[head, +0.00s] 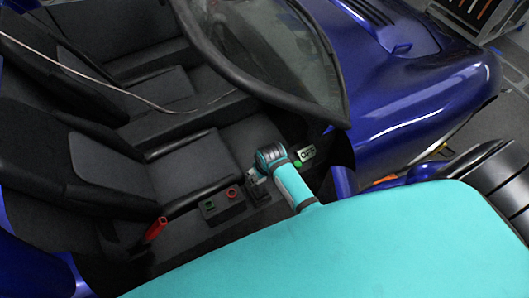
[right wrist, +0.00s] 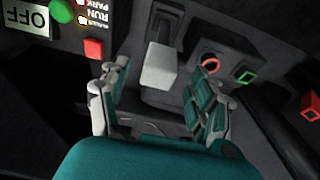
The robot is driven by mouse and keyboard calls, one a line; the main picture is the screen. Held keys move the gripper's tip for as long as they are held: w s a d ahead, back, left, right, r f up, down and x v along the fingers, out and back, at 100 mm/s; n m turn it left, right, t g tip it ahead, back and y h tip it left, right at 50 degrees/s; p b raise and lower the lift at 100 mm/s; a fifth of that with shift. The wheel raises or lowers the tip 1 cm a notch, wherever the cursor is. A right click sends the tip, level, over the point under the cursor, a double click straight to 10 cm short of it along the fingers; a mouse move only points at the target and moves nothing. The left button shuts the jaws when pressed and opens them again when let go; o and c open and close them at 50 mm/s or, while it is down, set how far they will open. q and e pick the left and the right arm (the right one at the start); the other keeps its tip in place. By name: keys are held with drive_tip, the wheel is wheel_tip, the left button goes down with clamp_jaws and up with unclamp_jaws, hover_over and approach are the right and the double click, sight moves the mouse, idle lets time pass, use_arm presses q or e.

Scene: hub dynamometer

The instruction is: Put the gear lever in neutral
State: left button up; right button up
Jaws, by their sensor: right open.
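The gear lever (right wrist: 158,66) has a pale grey, block-shaped knob and a dark housing behind it, in the upper middle of the right wrist view. My right gripper (right wrist: 162,84) is open, with one teal and grey finger on each side of the knob. The knob shows between the fingertips with gaps on both sides; I cannot tell how deep it sits between them. In the head view my right gripper (head: 256,175) is low over the centre console, and the lever is mostly hidden there. My left gripper is not in view.
A switch box (head: 222,204) with red and green buttons sits left of the gripper. A red-handled lever (head: 155,229) stands beside the seat. An OFF sign (head: 306,153) and a panel with a red button (right wrist: 93,48) are close by.

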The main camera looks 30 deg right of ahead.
drive_tip(key=v, duration=0.8)
drive_tip(key=shift+f, duration=0.1)
